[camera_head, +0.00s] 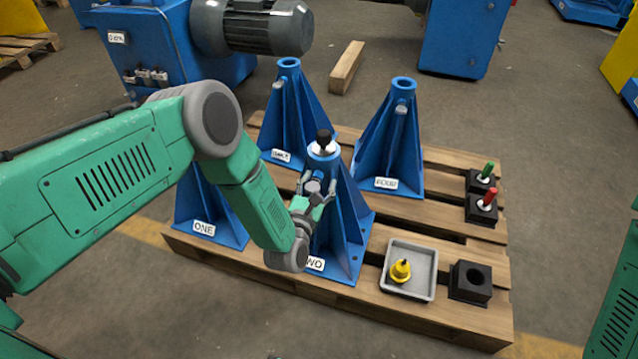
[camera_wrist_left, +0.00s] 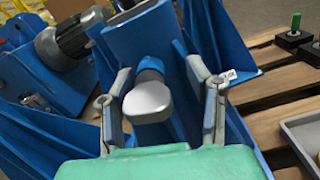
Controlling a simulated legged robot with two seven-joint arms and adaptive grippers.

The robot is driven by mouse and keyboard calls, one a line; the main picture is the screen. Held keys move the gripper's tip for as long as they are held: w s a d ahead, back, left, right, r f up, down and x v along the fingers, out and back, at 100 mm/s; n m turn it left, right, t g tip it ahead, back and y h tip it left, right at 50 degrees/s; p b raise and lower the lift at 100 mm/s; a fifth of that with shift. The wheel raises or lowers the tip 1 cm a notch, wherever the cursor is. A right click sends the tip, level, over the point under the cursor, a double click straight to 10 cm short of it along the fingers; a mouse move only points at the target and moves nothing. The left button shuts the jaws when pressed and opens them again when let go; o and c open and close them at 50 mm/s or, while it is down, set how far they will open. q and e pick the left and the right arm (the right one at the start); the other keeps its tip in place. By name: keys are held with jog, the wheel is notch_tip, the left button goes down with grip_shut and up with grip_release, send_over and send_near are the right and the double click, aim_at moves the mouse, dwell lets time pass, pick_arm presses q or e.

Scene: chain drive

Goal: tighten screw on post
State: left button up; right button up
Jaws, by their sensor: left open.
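The post labelled TWO (camera_head: 345,235) is a blue stand at the front middle of the pallet. A black-topped piece with a silver collar (camera_head: 323,143) sits in its top. The screw, with a rounded grey head (camera_wrist_left: 150,100), sticks out of the side of the post's tube in the left wrist view; its head also shows in the head view (camera_head: 312,187). My left gripper (camera_head: 318,190) is at this screw. Its fingers (camera_wrist_left: 160,78) are open, one on each side of the screw head, with visible gaps. My right gripper is not in view.
Blue posts ONE (camera_head: 205,210), a rear-left one (camera_head: 285,120) and FOUR (camera_head: 390,150) stand around on the wooden pallet (camera_head: 450,320). A grey tray (camera_head: 424,280) holds a yellow piece (camera_head: 400,271). Black holders (camera_head: 470,283) stand at right, two with green and red pieces.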

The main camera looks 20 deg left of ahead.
pick_arm(q)
jog(key=shift+a+f, duration=0.15)
jog(key=shift+a, duration=0.45)
jog(key=c, duration=1)
jog(key=shift+a+f, duration=0.1)
jog(key=shift+a, duration=0.05)
grip_shut()
jog(key=shift+d, duration=0.35)
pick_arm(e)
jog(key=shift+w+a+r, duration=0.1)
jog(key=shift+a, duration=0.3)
